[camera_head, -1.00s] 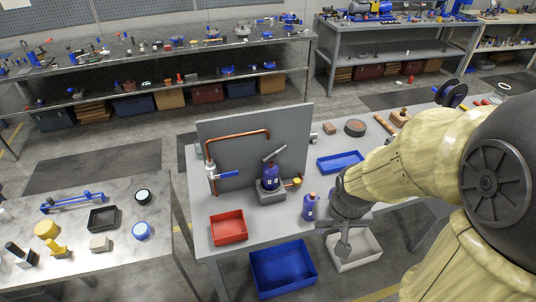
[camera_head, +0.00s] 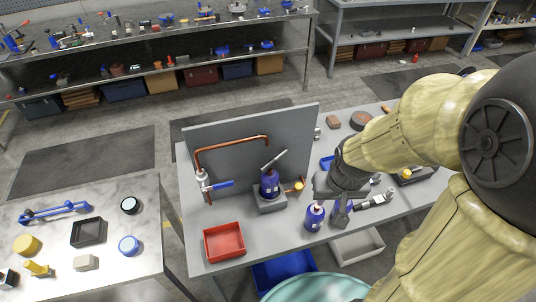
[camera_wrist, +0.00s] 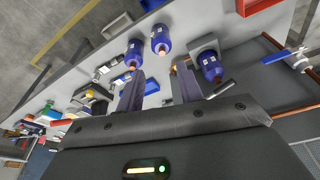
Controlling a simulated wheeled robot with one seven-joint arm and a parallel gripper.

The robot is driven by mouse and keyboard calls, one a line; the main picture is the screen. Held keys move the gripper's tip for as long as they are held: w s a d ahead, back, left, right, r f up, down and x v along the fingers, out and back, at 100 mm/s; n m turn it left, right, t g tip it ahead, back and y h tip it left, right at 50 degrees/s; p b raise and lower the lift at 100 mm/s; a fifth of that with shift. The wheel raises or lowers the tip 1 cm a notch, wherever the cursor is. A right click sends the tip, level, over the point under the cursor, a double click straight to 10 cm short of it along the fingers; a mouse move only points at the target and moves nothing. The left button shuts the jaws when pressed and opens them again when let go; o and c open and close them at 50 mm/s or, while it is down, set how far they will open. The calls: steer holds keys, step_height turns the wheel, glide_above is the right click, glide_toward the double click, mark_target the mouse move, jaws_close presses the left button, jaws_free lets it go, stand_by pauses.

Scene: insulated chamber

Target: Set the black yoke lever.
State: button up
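A purple cylinder (camera_head: 270,184) stands on a grey block on the grey table. A tilted grey bar lever (camera_head: 274,160) is on its top; I see no lever that is clearly black.
A loose purple bottle (camera_head: 314,217) stands between the cylinder and my gripper; another is partly behind the gripper. A copper pipe with a blue-handled valve (camera_head: 220,187) runs along the upright grey panel (camera_head: 228,130). A red tray (camera_head: 224,242) is at front left.

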steer(key=shift+o, duration=0.5)
steer(key=shift+s, duration=0.2)
steer(key=w+a+r+m+p, duration=0.3)
steer(key=w+a, duration=0.3)
steer(key=w, duration=0.2)
steer(key=w+a+r+m+g+y+p, duration=0.1)
steer(key=w+a+r+m+p, duration=0.2)
steer(key=w, duration=0.6)
steer(key=a+r+m, duration=0.2)
steer(key=a, duration=0.1)
steer(key=shift+m+y+p, duration=0.3)
steer(key=shift+m+p, duration=0.05)
steer(key=shift+m, duration=0.05)
steer(key=shift+a+f, duration=0.1)
steer(key=shift+a, duration=0.05)
